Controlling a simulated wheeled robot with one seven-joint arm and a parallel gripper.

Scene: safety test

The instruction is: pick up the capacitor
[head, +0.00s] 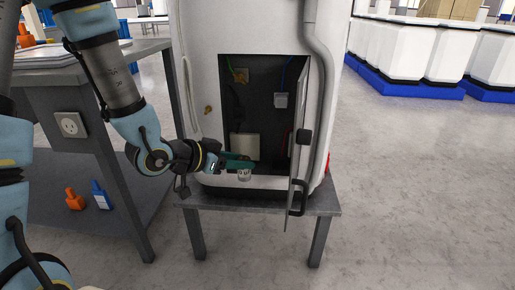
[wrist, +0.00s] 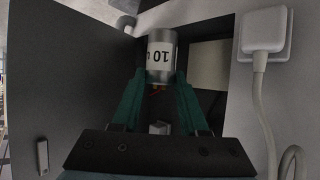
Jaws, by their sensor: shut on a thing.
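The capacitor (wrist: 161,57) is a small silver cylinder with a white label printed "10" in the wrist view. It sits between the green fingertips of my gripper (wrist: 158,84), which is shut on it. In the head view my gripper (head: 243,164) is at the open front of the white cabinet, near the lower edge of its opening. Small orange-brown bits show at the capacitor's near end in the wrist view.
The white cabinet (head: 207,40) stands on a grey table (head: 325,203); its door (head: 299,150) is open at the right. A grey bench (head: 112,160) stands at the left.

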